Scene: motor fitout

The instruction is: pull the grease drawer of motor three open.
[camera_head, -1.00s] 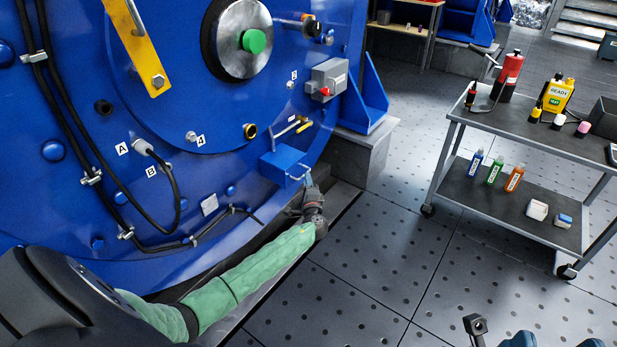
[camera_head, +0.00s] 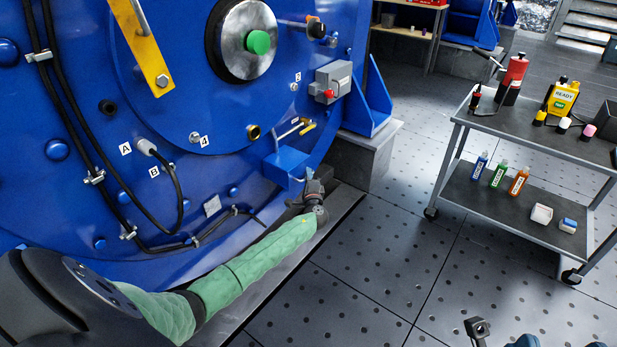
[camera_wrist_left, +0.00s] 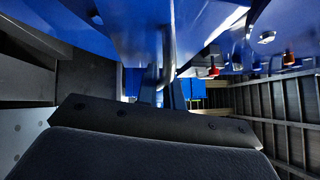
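The grease drawer (camera_head: 284,167) is a small blue box low on the right side of the big blue motor (camera_head: 195,85). It looks closed, though the view does not show this surely. My left gripper (camera_head: 307,180) is at the front of the drawer, by its thin metal handle, and covers most of that handle. I cannot tell if the fingers are around the bar or closed.
A grey plinth (camera_head: 368,160) and blue bracket (camera_head: 371,105) stand right of the drawer. A grey switch box (camera_head: 333,80) is above it. A two-shelf cart (camera_head: 490,120) carries bottles and tools at the right. The floor (camera_head: 390,245) between is clear.

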